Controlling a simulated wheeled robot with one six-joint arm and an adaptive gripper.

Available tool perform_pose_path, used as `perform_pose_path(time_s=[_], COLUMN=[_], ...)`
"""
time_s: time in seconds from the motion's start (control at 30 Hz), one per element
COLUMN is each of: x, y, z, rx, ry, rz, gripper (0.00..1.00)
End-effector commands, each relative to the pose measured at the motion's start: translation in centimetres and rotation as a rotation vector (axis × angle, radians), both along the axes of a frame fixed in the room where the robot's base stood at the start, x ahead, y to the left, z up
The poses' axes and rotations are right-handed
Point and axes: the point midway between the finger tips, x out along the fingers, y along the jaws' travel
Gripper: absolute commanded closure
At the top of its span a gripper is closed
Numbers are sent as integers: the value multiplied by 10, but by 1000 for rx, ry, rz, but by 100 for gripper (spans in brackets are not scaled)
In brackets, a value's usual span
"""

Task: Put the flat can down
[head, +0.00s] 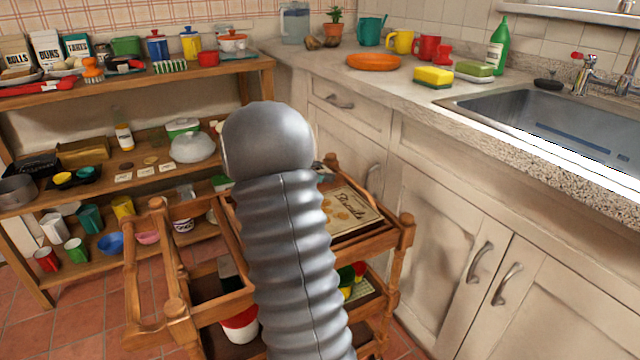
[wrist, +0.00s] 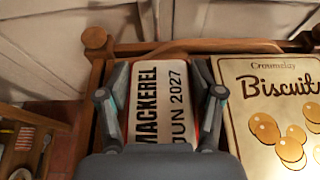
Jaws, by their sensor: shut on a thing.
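The flat can (wrist: 160,105) has a white label reading "MACKEREL JUN 2027" and a thin red edge. In the wrist view it lies between the two fingers of my gripper (wrist: 161,98), which is shut on it. The can is over the top tray of the wooden trolley (head: 404,236), just left of a biscuit tin (wrist: 275,105). I cannot tell whether it touches the tray. In the head view my arm hides the can and most of the gripper.
The biscuit tin also shows in the head view (head: 350,212). The trolley has raised rails and corner posts (wrist: 96,38). Cabinets (head: 440,235) stand close behind and right. A loaded wooden shelf (head: 95,165) stands at the left.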

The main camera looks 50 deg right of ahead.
Motion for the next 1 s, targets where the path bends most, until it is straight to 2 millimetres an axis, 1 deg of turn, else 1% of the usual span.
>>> perform_pose_path(time_s=[0.13,0.3,0.4,0.77,0.8,0.83,1.0], x=[2,1,2,2,1,1,1], y=[0,1,1,1,1,1,1], z=[-8,-31,-40,-44,-43,-43,-43], rx=[0,0,0,-1,-1,-1,-1], ry=[2,4,2,1,1,1,1], rz=[2,2,2,1,1,1,1], gripper=[74,74,74,74,27,23,23])
